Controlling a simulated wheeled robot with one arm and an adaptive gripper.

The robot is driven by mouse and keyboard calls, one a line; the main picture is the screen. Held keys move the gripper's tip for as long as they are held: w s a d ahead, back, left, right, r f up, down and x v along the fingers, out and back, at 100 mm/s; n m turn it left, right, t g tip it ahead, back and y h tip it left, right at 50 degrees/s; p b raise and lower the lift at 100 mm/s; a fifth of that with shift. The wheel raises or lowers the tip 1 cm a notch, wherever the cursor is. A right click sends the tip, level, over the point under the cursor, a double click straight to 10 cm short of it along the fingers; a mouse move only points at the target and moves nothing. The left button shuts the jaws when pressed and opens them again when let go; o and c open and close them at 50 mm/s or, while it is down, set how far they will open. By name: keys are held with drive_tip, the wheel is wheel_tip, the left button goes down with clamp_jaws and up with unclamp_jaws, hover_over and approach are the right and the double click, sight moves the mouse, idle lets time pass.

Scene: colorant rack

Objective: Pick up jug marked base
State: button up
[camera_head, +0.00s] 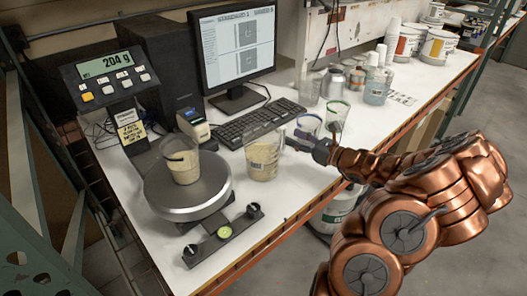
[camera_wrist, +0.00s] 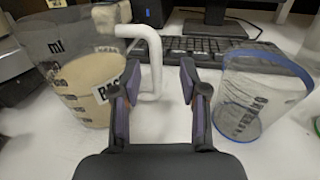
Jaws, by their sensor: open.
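The jug (camera_head: 263,157) is clear, holds beige material and stands on the white bench in front of the keyboard. In the head view my gripper (camera_head: 296,143) reaches in from the right, close to the jug's handle side.
A clear blue-rimmed jug (camera_wrist: 255,95) stands close to my right finger. A scale (camera_head: 187,195) holds a beige-filled cup (camera_head: 182,166). The keyboard (camera_head: 258,120) and monitor (camera_head: 235,48) are behind. More cups and cans stand farther along the bench.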

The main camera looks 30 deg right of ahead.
sight(284, 148)
drive_tip(key=shift+a+p+x, duration=0.2)
drive_tip(key=shift+p+x, duration=0.45)
drive_tip(key=shift+x, duration=1.5)
drive_tip(key=shift+s+f, duration=0.1)
clamp_jaws()
